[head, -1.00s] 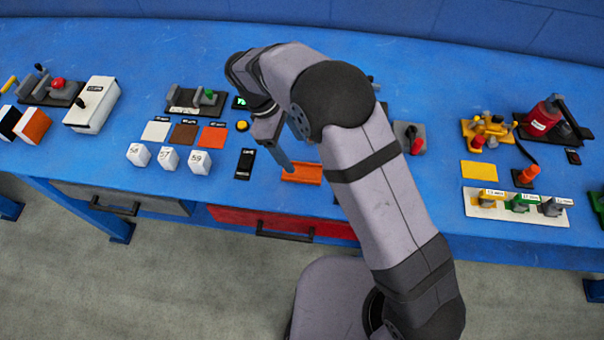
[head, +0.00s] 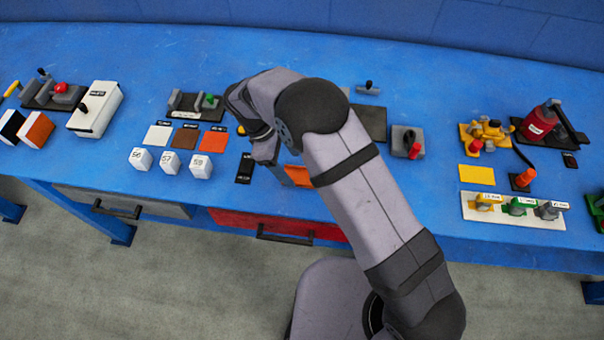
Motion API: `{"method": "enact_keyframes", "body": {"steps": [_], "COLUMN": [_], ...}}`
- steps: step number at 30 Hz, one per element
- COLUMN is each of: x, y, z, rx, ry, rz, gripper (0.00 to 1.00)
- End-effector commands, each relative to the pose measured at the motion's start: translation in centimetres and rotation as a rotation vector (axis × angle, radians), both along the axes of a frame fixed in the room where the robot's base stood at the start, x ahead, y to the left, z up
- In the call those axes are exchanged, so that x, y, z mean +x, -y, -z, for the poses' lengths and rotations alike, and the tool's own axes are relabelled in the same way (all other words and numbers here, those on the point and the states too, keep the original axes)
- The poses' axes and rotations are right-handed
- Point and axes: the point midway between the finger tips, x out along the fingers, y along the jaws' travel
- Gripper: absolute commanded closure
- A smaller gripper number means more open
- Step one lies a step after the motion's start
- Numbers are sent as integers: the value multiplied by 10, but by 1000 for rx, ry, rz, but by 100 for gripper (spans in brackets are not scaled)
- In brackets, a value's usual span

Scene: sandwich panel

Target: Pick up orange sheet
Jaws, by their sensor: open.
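The orange sheet (head: 213,141) lies flat on the blue table, at the right end of a row with a white sheet (head: 158,135) and a brown sheet (head: 184,138). A black label lies along its far edge. My gripper (head: 276,170) is right of the orange sheet, apart from it, over the left part of an orange tray-like piece (head: 299,174). It is open. Its fingertips are largely hidden behind my own arm, and I see nothing held.
Numbered white blocks (head: 170,162) stand in front of the sheets. A black labelled piece (head: 245,168) lies between the orange sheet and my gripper. A device with a green part (head: 207,102) stands behind. The table's front edge has drawers below.

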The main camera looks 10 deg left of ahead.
Motion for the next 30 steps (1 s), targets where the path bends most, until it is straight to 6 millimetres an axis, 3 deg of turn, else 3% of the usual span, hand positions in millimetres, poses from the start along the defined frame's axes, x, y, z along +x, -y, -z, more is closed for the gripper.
{"method": "enact_keyframes", "body": {"steps": [9,17,21,23,30], "x": [-2,-2,-2,-2,-2], "y": [16,16,16,16,16], "z": [28,30,30,30,30], "rx": [-1,0,0,0,0], "ry": [-2,-1,-1,-1,0], "rz": [1,0,1,1,1], "gripper": [31,31,65,76,76]}}
